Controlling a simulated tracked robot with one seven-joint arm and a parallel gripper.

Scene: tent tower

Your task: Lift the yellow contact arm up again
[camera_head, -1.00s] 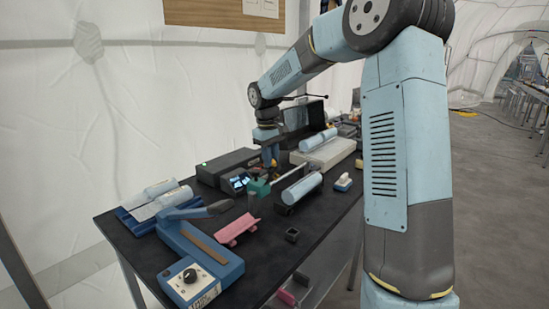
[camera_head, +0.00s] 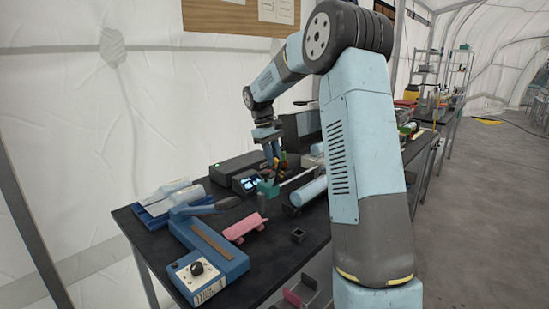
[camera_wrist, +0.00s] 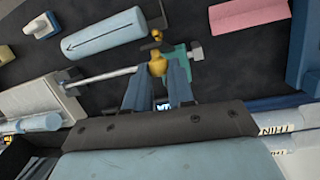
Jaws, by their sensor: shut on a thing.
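The yellow contact arm (camera_wrist: 157,62) is a small brass-yellow piece on a silver rod in the wrist view, with a teal block (camera_wrist: 177,54) beside it. My gripper (camera_wrist: 156,75) has its two blue fingers on either side of the yellow piece and is shut on it. In the head view my gripper (camera_head: 272,158) points down over the bench, just above the teal block (camera_head: 267,187). The yellow piece is too small and partly hidden there to judge its tilt.
A light-blue cylinder (camera_head: 308,191) lies right of the gripper. A small lit screen (camera_head: 248,183) and dark box (camera_head: 236,168) stand to its left. A pink piece (camera_head: 244,228) and blue lever device (camera_head: 208,250) are nearer. Some bare bench (camera_head: 270,252) shows in front.

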